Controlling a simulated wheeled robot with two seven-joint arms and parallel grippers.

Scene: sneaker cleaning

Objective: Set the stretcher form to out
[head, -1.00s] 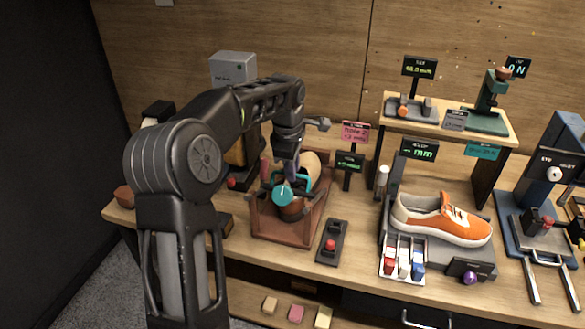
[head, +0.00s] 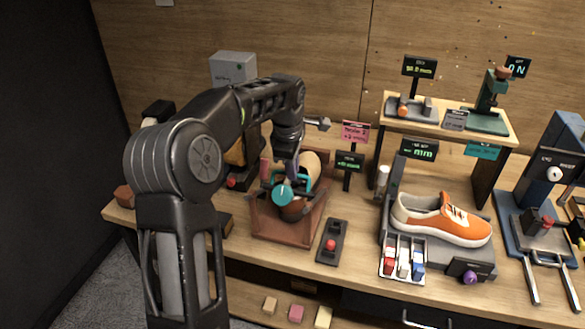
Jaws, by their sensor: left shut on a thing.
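The stretcher form looks to be the tan, rounded form (head: 311,163) in the open reddish-brown tray (head: 283,234) left of the table's middle. A teal part with a round knob (head: 284,191) is at its near side. My left gripper (head: 289,176) points down at the teal part and is shut on it, as far as I can see. The fingertips are small and partly hidden by my wrist. A pink label and a small green-lit display (head: 349,162) stand right of the tray. My right gripper is not in view.
An orange and white sneaker (head: 441,219) lies on a grey stand to the right. A wooden shelf (head: 449,118) with gauges stands behind. A blue press (head: 556,170) is at far right.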

